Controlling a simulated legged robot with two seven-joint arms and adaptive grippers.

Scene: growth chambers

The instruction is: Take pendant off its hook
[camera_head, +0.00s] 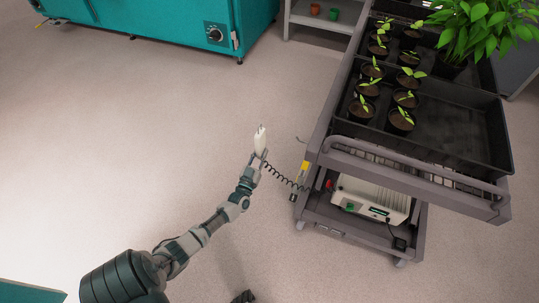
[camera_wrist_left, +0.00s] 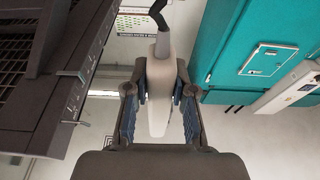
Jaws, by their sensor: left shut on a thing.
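The pendant (camera_head: 261,139) is a pale, slim handset held out over the floor, left of the cart. It is clear of the cart's side. In the left wrist view the pendant (camera_wrist_left: 158,82) sits between the two fingers of my left gripper (camera_wrist_left: 158,104), which is shut on it. In the head view my left gripper (camera_head: 256,162) is small and partly merges with the handset. A black coiled cable (camera_head: 284,179) runs from there toward the cart. A thin hook-like piece (camera_head: 301,140) sticks out from the cart's side. My right gripper is not clearly in view.
The grey cart (camera_head: 405,188) carries a black tray (camera_head: 480,148) with several potted seedlings. A white box unit (camera_head: 370,200) stands on its lower shelf. A teal chamber (camera_head: 180,22) stands at the back left. The floor left of the cart is free.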

